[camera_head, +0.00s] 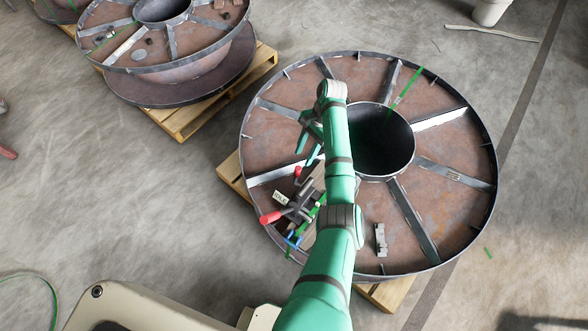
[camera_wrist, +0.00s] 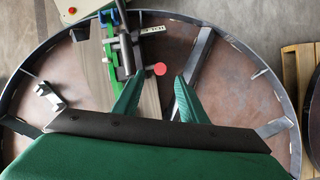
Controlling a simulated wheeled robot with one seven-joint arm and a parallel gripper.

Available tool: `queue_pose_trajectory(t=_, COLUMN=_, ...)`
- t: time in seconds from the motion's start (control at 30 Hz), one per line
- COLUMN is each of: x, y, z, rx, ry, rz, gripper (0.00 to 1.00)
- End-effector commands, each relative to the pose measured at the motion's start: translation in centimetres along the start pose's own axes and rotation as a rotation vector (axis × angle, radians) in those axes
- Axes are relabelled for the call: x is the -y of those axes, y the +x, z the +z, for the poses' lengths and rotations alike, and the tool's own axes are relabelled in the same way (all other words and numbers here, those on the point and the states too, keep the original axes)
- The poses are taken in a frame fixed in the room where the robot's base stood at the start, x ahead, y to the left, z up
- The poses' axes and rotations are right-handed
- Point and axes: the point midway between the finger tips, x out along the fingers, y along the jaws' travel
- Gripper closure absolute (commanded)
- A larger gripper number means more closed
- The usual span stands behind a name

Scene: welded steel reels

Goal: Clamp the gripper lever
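A dark clamp tool (camera_head: 300,205) with a white label sits on the left part of the near steel reel (camera_head: 447,223). In the wrist view the clamp tool (camera_wrist: 124,52) lies beyond my fingers, beside a green strip. A round red end (camera_wrist: 160,69) appears between the fingertips in the picture. My gripper (camera_wrist: 157,80) is open, with nothing visibly held. In the head view my gripper (camera_head: 310,143) hangs just above the tool; contact cannot be told.
A small metal bracket (camera_head: 380,240) lies on the reel, right of my arm. Raised spokes, the rim and the deep central hub (camera_head: 385,140) surround the tool. A second reel (camera_head: 185,62) stands on a pallet at upper left. The floor between the reels is clear.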

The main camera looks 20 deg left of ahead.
Motion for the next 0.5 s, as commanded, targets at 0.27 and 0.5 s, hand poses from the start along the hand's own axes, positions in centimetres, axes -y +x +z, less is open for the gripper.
queue_pose_trajectory(t=0.27, x=-0.1, y=4.9, z=0.0, rx=0.001, ry=0.001, rz=0.000, gripper=0.61)
queue_pose_trajectory(t=0.5, x=0.0, y=8.2, z=0.0, rx=-0.001, ry=0.000, rz=-0.001, gripper=0.61)
